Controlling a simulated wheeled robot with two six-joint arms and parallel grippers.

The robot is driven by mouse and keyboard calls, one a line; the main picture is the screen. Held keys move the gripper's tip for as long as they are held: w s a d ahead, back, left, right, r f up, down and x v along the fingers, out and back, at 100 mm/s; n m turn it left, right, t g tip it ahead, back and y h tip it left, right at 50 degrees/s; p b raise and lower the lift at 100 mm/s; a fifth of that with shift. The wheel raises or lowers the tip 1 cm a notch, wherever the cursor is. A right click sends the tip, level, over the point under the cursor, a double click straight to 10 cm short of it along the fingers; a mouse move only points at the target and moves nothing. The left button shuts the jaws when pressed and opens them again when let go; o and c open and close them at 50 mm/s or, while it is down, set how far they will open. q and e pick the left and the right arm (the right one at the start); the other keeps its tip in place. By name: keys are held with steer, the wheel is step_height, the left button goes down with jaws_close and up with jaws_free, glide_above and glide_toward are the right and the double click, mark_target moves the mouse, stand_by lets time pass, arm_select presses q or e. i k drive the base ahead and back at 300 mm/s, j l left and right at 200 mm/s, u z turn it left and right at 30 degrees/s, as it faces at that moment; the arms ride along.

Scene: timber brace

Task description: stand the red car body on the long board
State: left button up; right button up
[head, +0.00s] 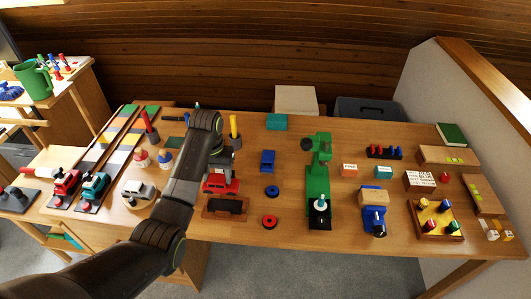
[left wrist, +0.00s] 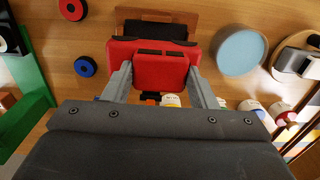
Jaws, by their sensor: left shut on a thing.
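The red car body (head: 221,184) is in my left gripper (head: 218,170), near the middle left of the table. In the left wrist view the red car body (left wrist: 150,62) sits between the two grey fingers, which press on its sides. My arm hides part of it in the head view. A black block (head: 226,207) lies on a small brown board in front of it and shows beyond the car body in the left wrist view (left wrist: 155,30). Long dark strips (head: 117,125) run beside coloured squares at the left; I cannot tell which is the long board. My right gripper is out of view.
A blue ring (head: 272,191) and red ring (head: 270,222) lie to the right, before a tall green press (head: 318,185). A round blue-grey thing (left wrist: 241,52) is beside the gripper.

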mark_target(450, 152)
steer(key=k+z, duration=0.15)
steer(key=k, duration=0.5)
steer(key=z, duration=0.45)
steer(key=i+l+z, duration=0.1)
steer(key=z, duration=0.85)
steer(key=i, duration=0.7)
steer(key=i+j+z, duration=0.1)
steer(key=i, duration=0.65)
steer(key=i+j, duration=0.1)
steer(key=i, duration=0.6)
steer(key=l+z, duration=0.05)
